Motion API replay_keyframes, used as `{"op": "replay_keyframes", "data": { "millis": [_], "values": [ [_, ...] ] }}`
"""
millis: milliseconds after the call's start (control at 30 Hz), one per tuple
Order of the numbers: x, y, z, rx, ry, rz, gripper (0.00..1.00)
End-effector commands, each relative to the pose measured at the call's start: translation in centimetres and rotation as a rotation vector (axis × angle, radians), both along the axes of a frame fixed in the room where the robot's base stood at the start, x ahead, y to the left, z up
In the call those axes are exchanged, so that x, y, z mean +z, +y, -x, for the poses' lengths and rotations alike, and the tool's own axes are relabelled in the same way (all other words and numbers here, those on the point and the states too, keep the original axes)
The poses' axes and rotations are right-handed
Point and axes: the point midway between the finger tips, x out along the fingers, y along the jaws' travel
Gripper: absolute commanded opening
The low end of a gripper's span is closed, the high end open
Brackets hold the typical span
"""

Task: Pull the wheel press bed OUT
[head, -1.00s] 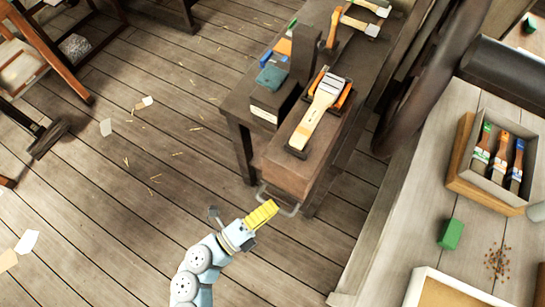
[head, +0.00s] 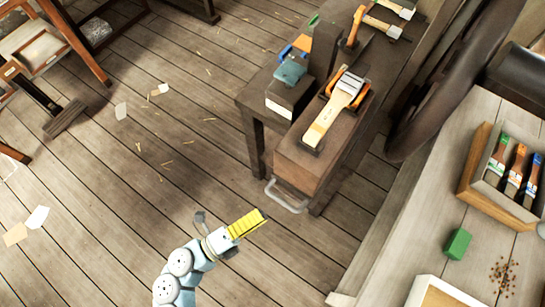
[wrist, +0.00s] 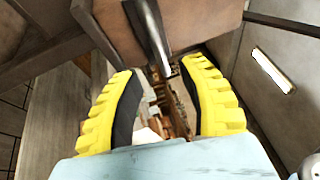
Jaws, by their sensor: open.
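The press bed (head: 300,165) is a long brown wooden block with a bent grey metal handle (head: 286,196) on its near end. My gripper (head: 262,216) has yellow ribbed fingers and is in front of the handle, to its lower left in the head view, with a visible gap. In the wrist view my gripper (wrist: 158,75) is open. The grey handle (wrist: 150,35) shows ahead, in line with the space between the fingers, with the brown bed end (wrist: 205,20) behind it. Nothing is held.
A large dark wheel (head: 420,100) stands right of the bed. A brush (head: 338,108) lies on top of the bed. A bench (head: 400,235) at right carries a brush box (head: 478,185) and a green block (head: 457,243). The floor left of my gripper is mostly clear.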

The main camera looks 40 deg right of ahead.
Motion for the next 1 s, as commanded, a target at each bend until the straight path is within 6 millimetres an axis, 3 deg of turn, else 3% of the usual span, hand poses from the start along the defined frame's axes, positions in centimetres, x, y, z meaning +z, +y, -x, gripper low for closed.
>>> {"op": "replay_keyframes", "data": {
  "millis": [200,400,1000],
  "values": [
    [-0.5,3.0,-0.5,0.001,-0.001,-0.001,0.41],
    [-0.8,4.7,-0.7,0.001,-0.001,-0.001,0.41],
    [-0.8,5.3,-0.7,-0.002,-0.001,0.001,0.41]
  ]
}}
